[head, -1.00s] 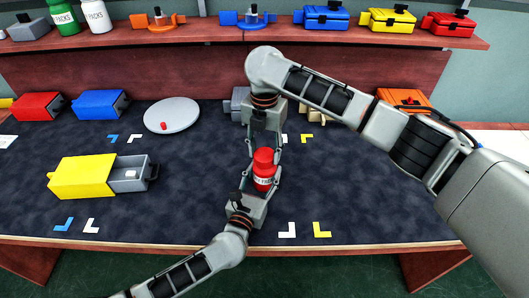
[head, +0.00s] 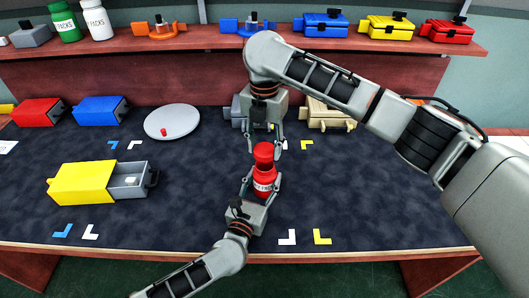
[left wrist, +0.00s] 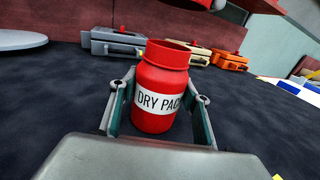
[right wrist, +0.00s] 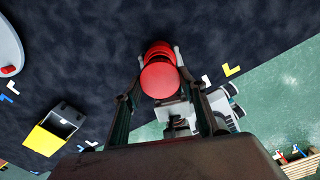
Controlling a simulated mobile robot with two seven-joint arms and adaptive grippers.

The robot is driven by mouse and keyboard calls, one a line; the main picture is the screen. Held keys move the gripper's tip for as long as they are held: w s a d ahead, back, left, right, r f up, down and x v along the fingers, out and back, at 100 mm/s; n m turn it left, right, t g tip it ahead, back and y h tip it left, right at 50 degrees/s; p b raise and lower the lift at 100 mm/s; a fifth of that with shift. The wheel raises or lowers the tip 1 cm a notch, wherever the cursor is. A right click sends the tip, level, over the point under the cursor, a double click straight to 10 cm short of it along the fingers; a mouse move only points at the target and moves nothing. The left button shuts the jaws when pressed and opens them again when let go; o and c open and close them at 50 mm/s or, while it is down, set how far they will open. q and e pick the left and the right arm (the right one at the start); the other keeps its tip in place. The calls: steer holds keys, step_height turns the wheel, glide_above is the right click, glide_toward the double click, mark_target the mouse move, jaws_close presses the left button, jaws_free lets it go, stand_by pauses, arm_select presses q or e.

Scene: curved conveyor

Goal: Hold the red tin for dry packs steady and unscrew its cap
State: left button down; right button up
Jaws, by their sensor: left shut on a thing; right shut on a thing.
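The red tin for dry packs (head: 264,183) stands upright in my left gripper (head: 262,188), which is shut on its body. In the left wrist view the tin (left wrist: 158,88) sits between the fingers (left wrist: 160,112); its label reads "DRY PAC" and its red rim looks open. My right gripper (head: 265,145) is above the tin, shut on the red cap (head: 263,150). The cap looks raised just above the rim; the exact gap is hard to tell. In the right wrist view the cap (right wrist: 160,80) is a round disc hiding most of the tin behind it.
An open yellow drawer box (head: 85,188) and a grey round plate (head: 172,121) with a small red piece are on the left of the dark table. Red (head: 38,111) and blue boxes (head: 100,109) stand behind. Corner marks lie around; the right front surface is clear.

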arm_select(q)
steer(key=c, duration=1)
jaws_free()
steer(key=shift+s, duration=0.1)
steer(key=v, duration=1.2)
